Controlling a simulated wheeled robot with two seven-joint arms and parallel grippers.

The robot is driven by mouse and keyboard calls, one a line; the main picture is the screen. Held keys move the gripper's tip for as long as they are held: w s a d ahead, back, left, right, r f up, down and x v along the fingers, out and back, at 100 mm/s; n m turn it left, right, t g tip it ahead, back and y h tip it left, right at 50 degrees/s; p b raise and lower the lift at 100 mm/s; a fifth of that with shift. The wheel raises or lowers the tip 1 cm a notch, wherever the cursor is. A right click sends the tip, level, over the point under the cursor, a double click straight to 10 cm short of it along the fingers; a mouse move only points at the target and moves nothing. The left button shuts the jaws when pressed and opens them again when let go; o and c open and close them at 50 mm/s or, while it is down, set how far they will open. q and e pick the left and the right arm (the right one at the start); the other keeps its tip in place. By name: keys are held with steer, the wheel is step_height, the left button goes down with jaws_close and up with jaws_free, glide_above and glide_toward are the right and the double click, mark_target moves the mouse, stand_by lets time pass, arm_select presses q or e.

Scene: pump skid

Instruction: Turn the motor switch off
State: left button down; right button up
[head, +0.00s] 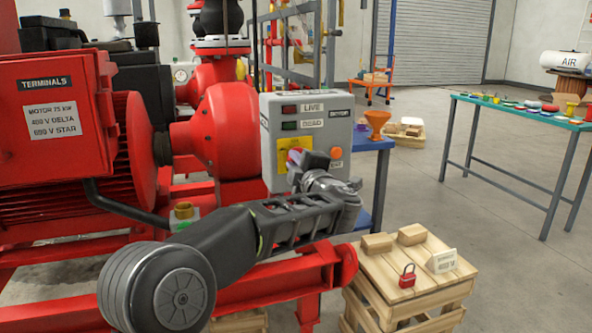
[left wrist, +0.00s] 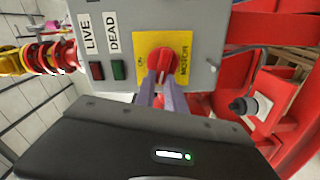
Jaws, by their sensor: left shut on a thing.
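The grey motor switch box (head: 308,126) stands beside the red pump in the head view. It carries a LIVE lamp (head: 290,109) in red, a DEAD lamp (head: 290,126) in green and an orange button (head: 336,153). In the left wrist view a red rotary knob (left wrist: 164,62) sits on a yellow plate (left wrist: 143,42) marked MOTOR. My left gripper (left wrist: 163,88) is at the box front, its two fingers shut on the knob. My right gripper is not in view.
A wooden crate (head: 413,268) at the lower right bears a red padlock (head: 407,277), a white tag (head: 442,261) and wood blocks. A red frame rail (head: 270,283) runs below my left arm. A green-topped table (head: 518,112) stands farther right, with open floor before it.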

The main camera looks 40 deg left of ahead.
arm_select(q)
steer(key=shift+f+n+b, duration=0.2)
steer(key=shift+n+b, duration=0.3)
steer(key=shift+n, duration=0.2)
steer(key=shift+f+n+b, duration=0.15)
steer(key=shift+n+b, duration=0.3)
steer(key=shift+n, duration=0.25)
steer(key=c, duration=1.4)
jaws_free()
steer(key=shift+r, duration=0.1)
steer(key=v, duration=0.7)
steer(key=shift+s+d+p, duration=0.25)
steer(key=shift+d+p, duration=0.1)
steer(key=shift+p, duration=0.1)
